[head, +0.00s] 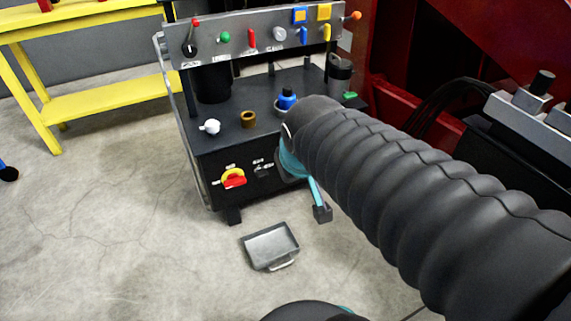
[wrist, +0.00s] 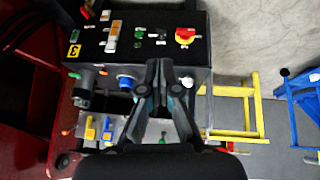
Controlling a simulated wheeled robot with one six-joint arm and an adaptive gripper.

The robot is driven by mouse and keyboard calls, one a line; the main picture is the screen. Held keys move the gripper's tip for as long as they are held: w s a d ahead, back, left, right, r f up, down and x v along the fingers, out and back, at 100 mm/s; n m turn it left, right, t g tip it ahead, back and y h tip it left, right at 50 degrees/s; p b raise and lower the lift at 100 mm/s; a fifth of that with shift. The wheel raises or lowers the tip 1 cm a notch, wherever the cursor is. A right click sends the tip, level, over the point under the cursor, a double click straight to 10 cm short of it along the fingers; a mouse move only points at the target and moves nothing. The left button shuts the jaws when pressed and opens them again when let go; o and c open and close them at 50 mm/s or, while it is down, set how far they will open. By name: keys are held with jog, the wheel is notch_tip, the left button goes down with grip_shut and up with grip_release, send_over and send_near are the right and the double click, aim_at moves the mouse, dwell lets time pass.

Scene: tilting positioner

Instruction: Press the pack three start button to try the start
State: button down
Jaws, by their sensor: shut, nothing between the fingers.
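The power pack cabinet (head: 205,160) stands ahead with a dark front panel. In the wrist view its panel (wrist: 160,55) carries a yellow plate marked 3 (wrist: 74,50) and a green button (wrist: 139,34). The button labels are too small to read, so I cannot confirm which one is start. A red and yellow rotary switch (wrist: 185,36) sits right of the green button; it also shows in the head view (head: 233,178). My gripper (wrist: 160,63) is shut and empty, its tips near the panel's edge below the green button. Contact is not visible.
An upper console (head: 265,38) with levers and knobs stands over the cabinet top. A blue-capped fitting (head: 286,98) rises from that top. A grey tray (head: 270,246) lies on the floor in front. A yellow table (head: 95,100) is at left, red machinery (head: 500,40) at right.

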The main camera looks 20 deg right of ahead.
jog(key=w+d+f+n+t+h, duration=0.1)
jog(key=w+d+f+n, duration=0.1)
jog(key=w+d+f, duration=0.65)
jog(key=w+d+f+n+t+h, duration=0.15)
jog(key=w+d, duration=0.35)
jog(key=w, duration=0.8)
jog(key=w+d+f+n+y, duration=0.1)
jog(key=w+f+n+y, duration=0.1)
jog(key=f, duration=1.1)
jog(key=w+d+f+n+y+p, duration=0.1)
jog(key=f+y, duration=0.4)
jog(key=f, duration=0.8)
jog(key=shift+w+d+f+n, duration=0.25)
jog(key=shift+w+d+n, duration=0.15)
jog(key=shift+w+n, duration=0.2)
jog(key=w+p, duration=0.2)
jog(key=w, duration=0.6)
jog(key=shift+w, duration=0.4)
